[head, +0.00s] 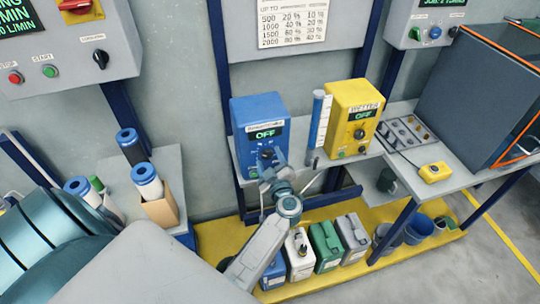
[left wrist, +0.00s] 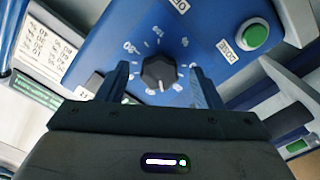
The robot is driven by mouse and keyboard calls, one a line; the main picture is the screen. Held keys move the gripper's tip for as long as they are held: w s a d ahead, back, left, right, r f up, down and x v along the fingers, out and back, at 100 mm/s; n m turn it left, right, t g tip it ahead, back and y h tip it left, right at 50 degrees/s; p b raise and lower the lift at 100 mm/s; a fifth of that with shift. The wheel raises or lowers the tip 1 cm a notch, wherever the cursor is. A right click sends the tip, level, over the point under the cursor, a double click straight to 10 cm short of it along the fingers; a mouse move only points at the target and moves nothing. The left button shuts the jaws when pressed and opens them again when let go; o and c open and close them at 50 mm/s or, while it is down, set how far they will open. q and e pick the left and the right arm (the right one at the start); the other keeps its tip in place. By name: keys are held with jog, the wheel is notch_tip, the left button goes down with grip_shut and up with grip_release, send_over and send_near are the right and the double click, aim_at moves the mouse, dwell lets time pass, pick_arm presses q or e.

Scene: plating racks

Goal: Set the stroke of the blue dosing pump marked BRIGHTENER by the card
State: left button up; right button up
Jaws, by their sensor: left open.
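The blue dosing pump (head: 257,108) stands on a shelf by the wall. Its display (head: 266,133) reads OFF, and the label above it is too small to read in the head view. The left wrist view shows its blue face with a black knob (left wrist: 159,72) inside a ring of white numbers and a green DOSE button (left wrist: 255,36). My left gripper (head: 267,168) is at the front of the pump. In the left wrist view its open fingers (left wrist: 158,73) stand on either side of the knob, with gaps. The card (head: 292,22) with percentage columns hangs above the pump.
Several jugs (head: 326,245) stand on the yellow platform below. A yellow device (head: 435,171) lies on the right bench. Cartridges (head: 146,180) stand left.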

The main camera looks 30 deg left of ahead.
pick_arm(q)
jog(key=shift+r, duration=0.1)
jog(key=c, duration=1)
jog(key=shift+o, duration=0.2)
jog(key=n, duration=0.2)
jog(key=shift+n, duration=0.3)
jog(key=n, duration=0.3)
jog(key=o, duration=1)
jog(key=shift+c, duration=0.2)
